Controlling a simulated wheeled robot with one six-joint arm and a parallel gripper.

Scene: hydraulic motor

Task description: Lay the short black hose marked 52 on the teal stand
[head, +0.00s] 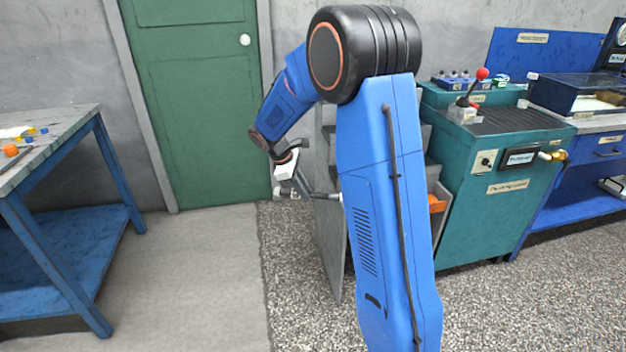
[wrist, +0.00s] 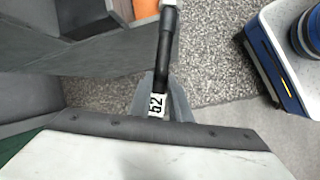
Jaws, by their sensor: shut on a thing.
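A short black hose (wrist: 164,55) with a light end fitting and a white number tag is in my gripper. The tag's digits are turned sideways and hard to read. My gripper (wrist: 160,100) is shut on the hose near the tag, and the hose stretches away from the jaws. In the head view my gripper (head: 300,180) is left of my blue arm, in the air by a grey cabinet. The teal stand (head: 485,220) is at the right, with a dark ribbed top. The hose is apart from it. My arm hides part of the space between.
The grey cabinet (head: 328,220) has an open drawer with something orange (head: 437,204) in it. A red-knobbed lever (head: 482,74) stands on the teal stand's top. A blue workbench (head: 68,225) is at the left. The floor before the green door (head: 200,110) is clear.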

